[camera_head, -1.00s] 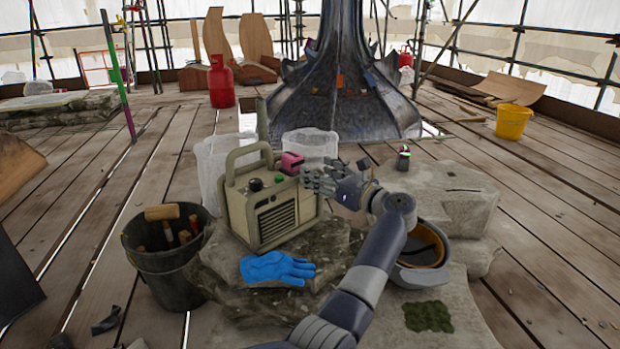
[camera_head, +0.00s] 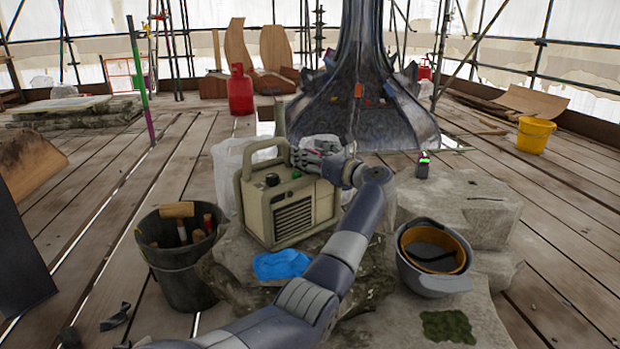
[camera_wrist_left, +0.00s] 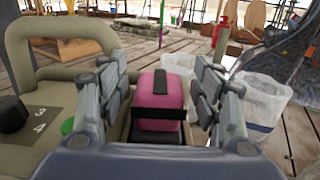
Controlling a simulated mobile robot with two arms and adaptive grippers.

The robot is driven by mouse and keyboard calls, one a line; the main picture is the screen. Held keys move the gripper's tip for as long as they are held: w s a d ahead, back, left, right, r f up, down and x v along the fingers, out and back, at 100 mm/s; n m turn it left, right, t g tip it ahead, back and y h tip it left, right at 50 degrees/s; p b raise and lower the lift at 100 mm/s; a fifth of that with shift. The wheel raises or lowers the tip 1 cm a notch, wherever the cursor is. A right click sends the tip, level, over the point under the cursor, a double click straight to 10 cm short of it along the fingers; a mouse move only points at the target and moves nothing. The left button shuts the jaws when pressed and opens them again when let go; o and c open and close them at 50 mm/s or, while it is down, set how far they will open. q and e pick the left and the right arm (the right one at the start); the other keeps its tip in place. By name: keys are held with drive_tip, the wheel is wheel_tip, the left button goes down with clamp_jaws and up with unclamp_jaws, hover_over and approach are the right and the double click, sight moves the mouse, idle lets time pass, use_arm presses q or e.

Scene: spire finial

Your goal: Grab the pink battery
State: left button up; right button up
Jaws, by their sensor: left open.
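The pink battery (camera_wrist_left: 160,96) shows in the left wrist view, with a black strip on top and a black band across its front. It sits at the right end of the beige radio-like box (camera_head: 292,212). My left gripper (camera_wrist_left: 163,95) is open, with one finger on each side of the battery; I cannot tell whether they touch it. In the head view my left gripper (camera_head: 312,158) is over the top of the box and hides the battery almost entirely. My right gripper is not in view.
The box stands on stone blocks (camera_head: 460,205) beside a blue glove (camera_head: 281,264). A bucket of tools (camera_head: 178,262) is at left, an upturned helmet (camera_head: 432,283) at right.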

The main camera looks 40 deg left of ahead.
use_arm(q)
drive_tip(key=shift+r, duration=0.1)
clamp_jaws()
